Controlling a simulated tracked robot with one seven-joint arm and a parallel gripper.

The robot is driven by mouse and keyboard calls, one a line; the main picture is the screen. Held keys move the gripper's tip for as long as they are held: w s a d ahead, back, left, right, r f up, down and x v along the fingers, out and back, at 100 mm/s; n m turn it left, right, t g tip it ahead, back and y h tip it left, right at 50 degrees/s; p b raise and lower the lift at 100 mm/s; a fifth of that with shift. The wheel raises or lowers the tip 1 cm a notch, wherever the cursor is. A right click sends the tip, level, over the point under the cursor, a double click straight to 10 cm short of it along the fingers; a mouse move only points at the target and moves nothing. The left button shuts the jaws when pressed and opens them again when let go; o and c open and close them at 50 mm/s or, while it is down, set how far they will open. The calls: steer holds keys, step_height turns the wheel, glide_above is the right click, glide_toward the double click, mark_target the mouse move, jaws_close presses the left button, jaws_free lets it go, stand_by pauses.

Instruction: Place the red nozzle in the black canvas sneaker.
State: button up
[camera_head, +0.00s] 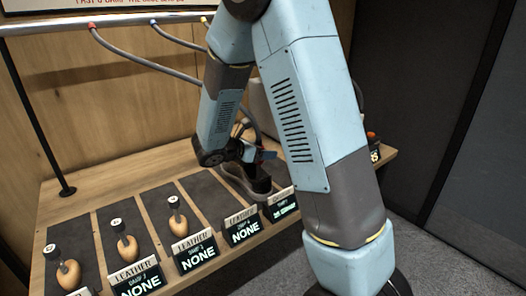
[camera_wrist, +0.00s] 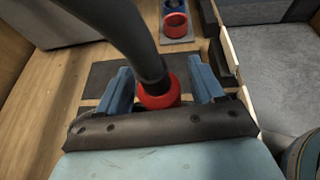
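The red nozzle (camera_wrist: 160,96) hangs on the end of a dark hose between the two blue fingers of my gripper (camera_wrist: 161,85) in the wrist view. Narrow gaps show between the nozzle and the fingers, so my gripper looks open around it.
A wooden shelf (camera_head: 60,205) carries dark mats, several wooden shoe forms and several label signs along its front edge. Hoses hang from a metal rail (camera_head: 120,18). A grey wall is at right.

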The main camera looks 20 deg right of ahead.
steer(key=shift+r, duration=0.15)
steer(key=v, duration=1.2)
steer(key=s+d+r+m+g+y, duration=0.2)
steer(key=s+d+r+m+y, duration=0.1)
steer(key=s+d+m, duration=0.3)
steer(key=s+d+r+m+g+y, duration=0.2)
steer(key=s+d+r+m+y, duration=0.15)
steer(key=s+m, duration=0.3)
steer(key=s+r+m+t+y, duration=0.4)
steer(key=s+r+m+y, duration=0.1)
steer(key=s+m, duration=0.5)
steer(key=shift+s+a+r+y, duration=0.35)
steer(key=shift+s+a+y, duration=0.15)
steer(key=shift+s, duration=0.35)
